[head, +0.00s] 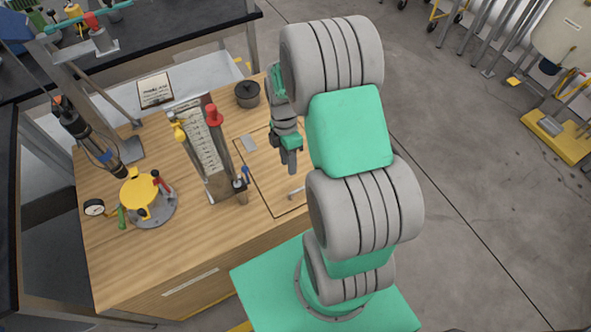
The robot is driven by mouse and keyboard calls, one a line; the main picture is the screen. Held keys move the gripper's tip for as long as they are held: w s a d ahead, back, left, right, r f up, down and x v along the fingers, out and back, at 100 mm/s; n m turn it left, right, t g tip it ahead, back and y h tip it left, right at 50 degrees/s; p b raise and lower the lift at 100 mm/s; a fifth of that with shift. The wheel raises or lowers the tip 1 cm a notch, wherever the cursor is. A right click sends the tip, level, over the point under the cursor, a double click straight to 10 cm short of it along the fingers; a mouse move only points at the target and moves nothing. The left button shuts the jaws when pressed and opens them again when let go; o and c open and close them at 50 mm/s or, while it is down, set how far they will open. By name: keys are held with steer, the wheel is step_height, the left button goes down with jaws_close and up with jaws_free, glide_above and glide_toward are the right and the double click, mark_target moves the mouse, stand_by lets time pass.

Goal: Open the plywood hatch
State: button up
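The plywood hatch (262,174) is a panel with a dark outline, set flush in the wooden bench top and lying shut. A small light metal handle (295,192) sits near its front edge. A flat grey plate (248,143) lies at its back left edge. My gripper (290,168) points down above the hatch, behind the handle and apart from it in the picture. Its fingers overlap from this angle, so I cannot tell how far apart they are. My arm hides the right part of the hatch.
A gauge board with red and yellow knobs (207,145) stands just left of the hatch. A dark lidded pot (247,94) stands behind it. A yellow-topped valve fixture (146,194) and a dial (94,207) are further left. Open concrete floor lies right.

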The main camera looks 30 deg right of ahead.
steer(key=s+d+f, duration=0.1)
steer(key=s+f, duration=0.1)
steer(key=s, duration=0.1)
glide_above(298, 185)
steer(key=s+a, duration=0.1)
steer(key=s, duration=0.2)
steer(key=shift+h, duration=0.4)
steer(key=f, duration=0.7)
steer(key=shift+w+a+f, duration=0.15)
steer(key=shift+a+f, duration=0.05)
steer(key=shift+f, duration=0.2)
steer(key=shift+c, duration=0.3)
jaws_close()
